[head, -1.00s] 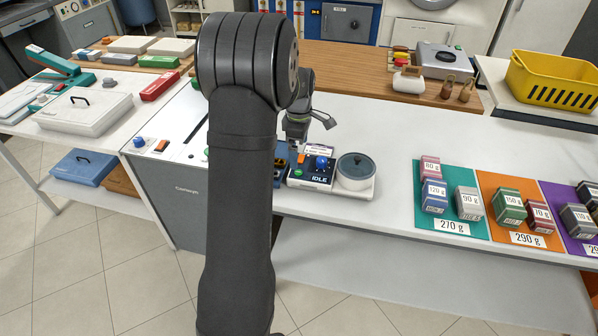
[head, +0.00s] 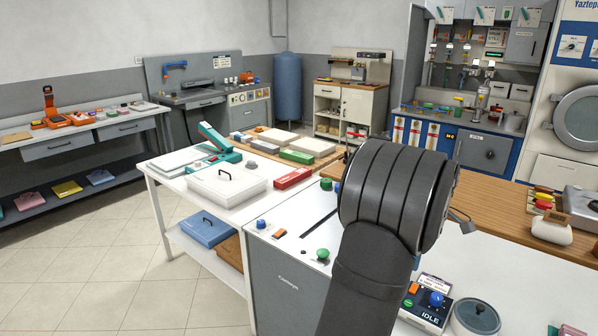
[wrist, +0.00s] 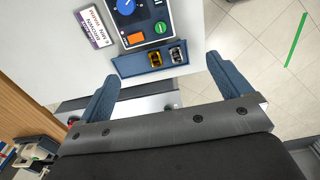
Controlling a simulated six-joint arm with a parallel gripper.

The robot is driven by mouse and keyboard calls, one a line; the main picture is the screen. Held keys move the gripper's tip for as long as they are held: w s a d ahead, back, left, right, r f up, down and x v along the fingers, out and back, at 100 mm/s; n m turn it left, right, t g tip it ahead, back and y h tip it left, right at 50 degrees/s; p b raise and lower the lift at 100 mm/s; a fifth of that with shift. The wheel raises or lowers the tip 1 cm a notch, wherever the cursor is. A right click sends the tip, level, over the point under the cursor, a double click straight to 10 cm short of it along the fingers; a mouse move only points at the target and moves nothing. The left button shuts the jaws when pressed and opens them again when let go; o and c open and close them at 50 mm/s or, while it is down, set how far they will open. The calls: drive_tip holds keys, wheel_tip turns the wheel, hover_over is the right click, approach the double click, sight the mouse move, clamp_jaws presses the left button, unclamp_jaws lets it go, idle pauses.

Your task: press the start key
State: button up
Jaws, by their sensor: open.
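A control unit (head: 422,322) with an IDLE display stands on the white counter. It has a blue knob (head: 436,299), an orange key (head: 413,288) and a green key (head: 408,302). In the wrist view the green key (wrist: 160,27) bears a light upright mark and sits beside the orange key (wrist: 135,38), below the blue knob (wrist: 127,5). My gripper (wrist: 162,68) is open and empty, its blue fingers wide apart on either side below the keys in the picture. It appears apart from the green key. My arm hides most of the gripper in the head view.
A blue tray (wrist: 125,65) with one yellow and one grey small piece adjoins the control unit. A lidded round pot (head: 477,316) stands to its right. The cabinet to the left has another green button (head: 323,254), an orange switch (head: 279,233) and a slot.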

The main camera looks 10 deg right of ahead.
clamp_jaws()
idle(1.5)
